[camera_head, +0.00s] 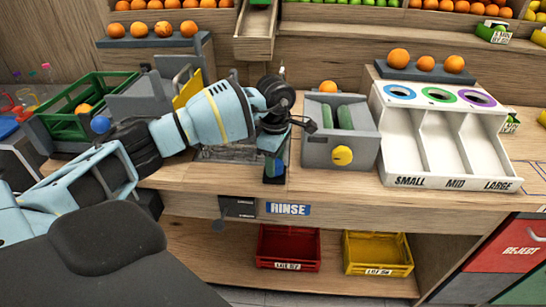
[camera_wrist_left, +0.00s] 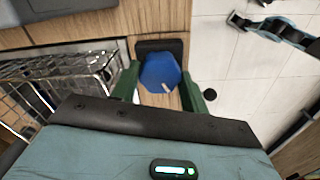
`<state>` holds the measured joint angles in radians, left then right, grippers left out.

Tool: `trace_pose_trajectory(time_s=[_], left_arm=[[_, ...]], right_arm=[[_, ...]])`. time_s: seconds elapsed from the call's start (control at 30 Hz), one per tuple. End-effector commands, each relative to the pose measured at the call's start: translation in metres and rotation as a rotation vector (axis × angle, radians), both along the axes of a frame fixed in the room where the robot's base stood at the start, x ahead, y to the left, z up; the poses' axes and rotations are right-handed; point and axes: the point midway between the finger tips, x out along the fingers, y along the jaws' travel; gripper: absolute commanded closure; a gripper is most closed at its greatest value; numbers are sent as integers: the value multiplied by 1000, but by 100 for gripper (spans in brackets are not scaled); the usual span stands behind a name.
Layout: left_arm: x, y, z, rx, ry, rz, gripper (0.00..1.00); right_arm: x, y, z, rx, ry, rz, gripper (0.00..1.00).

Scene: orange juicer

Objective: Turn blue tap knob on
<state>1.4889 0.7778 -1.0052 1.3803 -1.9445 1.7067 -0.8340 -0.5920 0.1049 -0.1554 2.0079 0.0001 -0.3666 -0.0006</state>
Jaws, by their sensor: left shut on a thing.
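The blue tap knob (camera_wrist_left: 160,73) sits on a dark mount at the counter's front in the left wrist view. My left gripper (camera_wrist_left: 159,85) has one green finger on each side of it and is shut on it. In the head view my left arm comes in from the left. Its gripper (camera_head: 274,165) points down at the counter's front edge, above and left of the RINSE label (camera_head: 288,209). The arm and gripper hide much of the knob and the tap there. My right gripper is not in view.
A wire basket (camera_wrist_left: 75,85) is close to the left of the gripper. A grey box with a yellow button (camera_head: 342,155) stands right of it, then the white sorting tray (camera_head: 452,183). Red (camera_head: 288,250) and yellow (camera_head: 378,255) crates are below the counter.

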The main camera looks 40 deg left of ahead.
Motion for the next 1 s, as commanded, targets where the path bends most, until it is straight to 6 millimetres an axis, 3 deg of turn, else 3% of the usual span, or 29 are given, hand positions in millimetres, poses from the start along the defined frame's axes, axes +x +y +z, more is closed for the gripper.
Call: trace_pose_trajectory(time_s=[1.0], left_arm=[[0, 0, 3, -2, -3, 916, 78]], right_arm=[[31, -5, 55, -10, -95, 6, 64]])
